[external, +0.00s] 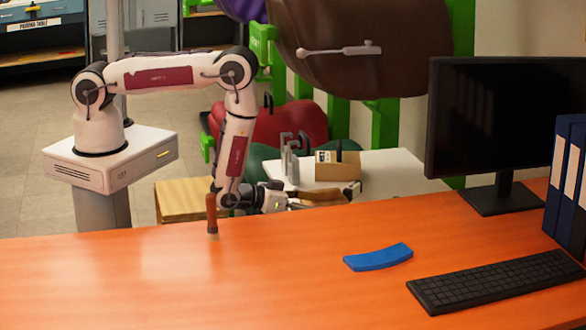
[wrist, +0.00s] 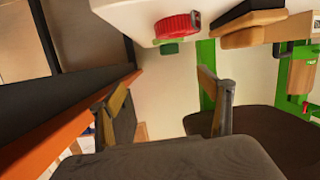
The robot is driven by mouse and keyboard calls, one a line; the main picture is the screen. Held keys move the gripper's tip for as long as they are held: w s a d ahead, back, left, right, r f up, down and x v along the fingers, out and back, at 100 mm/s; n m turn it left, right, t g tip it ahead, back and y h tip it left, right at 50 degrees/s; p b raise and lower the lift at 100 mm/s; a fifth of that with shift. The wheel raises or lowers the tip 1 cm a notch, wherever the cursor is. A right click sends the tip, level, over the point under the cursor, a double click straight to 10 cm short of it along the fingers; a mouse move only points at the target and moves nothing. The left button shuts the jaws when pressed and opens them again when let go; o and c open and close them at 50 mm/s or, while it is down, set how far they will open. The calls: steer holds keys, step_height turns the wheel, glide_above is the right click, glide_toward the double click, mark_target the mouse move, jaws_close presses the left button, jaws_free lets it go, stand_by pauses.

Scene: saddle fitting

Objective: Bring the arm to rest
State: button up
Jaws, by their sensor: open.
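My arm reaches over from its white pedestal at the left in the external view, bending down behind the far edge of the orange desk. My gripper (external: 338,194) points to the right there, roughly level, partly hidden low behind the desk edge. In the wrist view my gripper (wrist: 163,98) has its two fingers spread wide apart with nothing between them. Only pale background shows in the gap.
The orange desk (external: 130,275) holds a blue curved piece (external: 379,257), a keyboard (external: 495,281), a monitor (external: 505,115) and binders (external: 565,190). Behind my gripper, a white table (external: 400,172) carries a cardboard box (external: 337,166). A brown saddle-like shape (external: 375,60) hangs above.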

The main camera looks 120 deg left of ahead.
steer(key=w+d+r+h, duration=0.2)
steer(key=w+d+r, duration=0.15)
steer(key=r, duration=0.45)
steer(key=w+d+r+h, duration=0.25)
steer(key=w+r, duration=0.25)
steer(key=r, duration=0.3)
steer(key=s+d+r+m+h, duration=0.3)
steer(key=d+r+m+h, duration=0.1)
steer(key=d+r, duration=0.95)
steer(key=s+d+r+m+g+h, duration=0.2)
steer(key=s+d+r+m, duration=0.1)
steer(key=s+d+r, duration=0.75)
steer(key=s+d+r+m+g, duration=0.1)
steer(key=s+d+m+g, duration=0.1)
steer(key=s, duration=2)
steer(key=shift+s+d+m+h, duration=0.3)
steer(key=shift+s+m+h, duration=0.05)
steer(key=shift+m, duration=0.25)
steer(key=shift+r, duration=0.1)
